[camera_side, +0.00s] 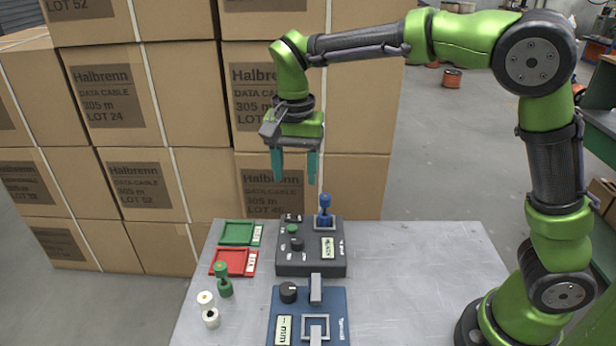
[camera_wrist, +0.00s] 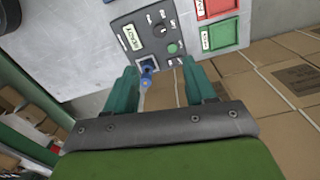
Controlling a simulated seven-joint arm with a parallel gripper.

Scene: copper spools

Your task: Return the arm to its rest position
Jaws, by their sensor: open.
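My gripper (camera_side: 293,168) hangs high above the table's back edge in the side view, its teal fingers pointing down, apart and empty. In the wrist view my gripper (camera_wrist: 165,85) also shows open, with nothing between the fingers. A green spool (camera_side: 223,280) and white spools (camera_side: 206,299) stand at the table's left.
A green tray (camera_side: 238,233) and a red tray (camera_side: 233,262) lie left of the tester. A blue device (camera_side: 300,300) with a knob stands at the front. Stacked cardboard boxes (camera_side: 190,130) rise behind the table. The table's right side (camera_side: 420,280) is clear.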

